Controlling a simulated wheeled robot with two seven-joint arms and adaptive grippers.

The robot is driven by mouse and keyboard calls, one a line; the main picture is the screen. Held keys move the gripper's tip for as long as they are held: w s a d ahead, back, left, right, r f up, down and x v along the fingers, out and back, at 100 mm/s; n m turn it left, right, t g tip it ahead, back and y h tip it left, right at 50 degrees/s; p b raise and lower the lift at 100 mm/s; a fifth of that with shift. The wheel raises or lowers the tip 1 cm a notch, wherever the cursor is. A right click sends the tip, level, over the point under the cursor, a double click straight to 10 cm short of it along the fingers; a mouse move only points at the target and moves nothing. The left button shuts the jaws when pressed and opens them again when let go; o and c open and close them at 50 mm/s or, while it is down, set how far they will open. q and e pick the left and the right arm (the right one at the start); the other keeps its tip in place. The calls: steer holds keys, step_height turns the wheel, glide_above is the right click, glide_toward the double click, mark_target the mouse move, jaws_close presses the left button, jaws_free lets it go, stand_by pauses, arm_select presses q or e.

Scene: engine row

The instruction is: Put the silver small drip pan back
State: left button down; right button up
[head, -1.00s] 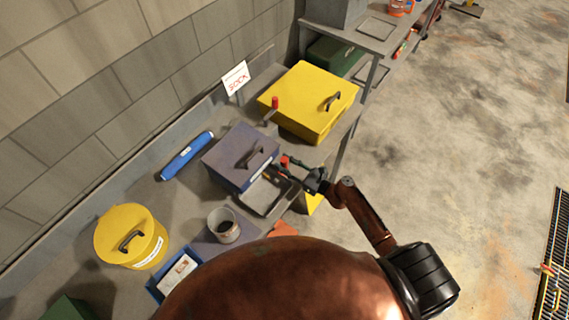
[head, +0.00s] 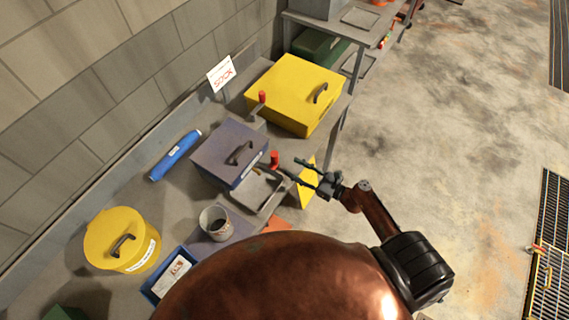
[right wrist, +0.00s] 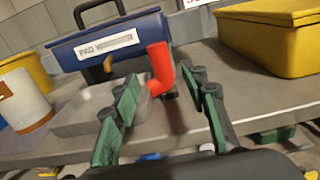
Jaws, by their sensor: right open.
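The silver small drip pan (head: 268,189) is a shallow grey tray. It lies on the bench in front of the blue-grey box (head: 222,160), near the bench's front edge. In the right wrist view the pan (right wrist: 78,122) shows at the left, below the box front (right wrist: 108,45) with its white label. My right gripper (head: 292,168) is open and empty at the pan's right side. In the right wrist view its green-padded fingers (right wrist: 168,88) are spread, with a red handle (right wrist: 159,68) beyond them. My left gripper is not in view.
A yellow case (head: 293,95) stands behind, and a grey cup (head: 215,223) stands left of the pan. A yellow round tin (head: 122,240), a blue roll (head: 175,155) and a blue tray (head: 172,276) are farther left.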

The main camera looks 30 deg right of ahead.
steer(key=s+d+f+n+g+h, duration=0.25)
steer(key=s+f, duration=0.35)
steer(key=f, duration=0.6)
steer(key=s+d+f+n+g+h, duration=0.15)
steer(key=s+f+n, duration=0.35)
steer(key=f, duration=0.6)
steer(key=s+d+f+n+g+h, duration=0.25)
steer(key=s+f, duration=0.55)
steer(key=f, duration=0.4)
steer(key=s+a+f+n+g+h, duration=0.1)
steer(key=s+f+n+g, duration=0.1)
steer(key=s+f+n, duration=0.3)
steer(key=s+a+f+n+g+h, duration=0.1)
steer(key=s+f+n+g, duration=0.2)
steer(key=s+n, duration=0.6)
steer(key=s+a+f+n+g+h, duration=0.1)
steer(key=s+f+n+g, duration=0.2)
steer(key=s+f+n, duration=0.4)
steer(key=s, duration=0.6)
steer(key=shift+f, duration=0.1)
steer(key=shift+s+f+b, duration=0.1)
steer(key=shift+f+b, duration=0.95)
steer(key=shift+b, duration=0.1)
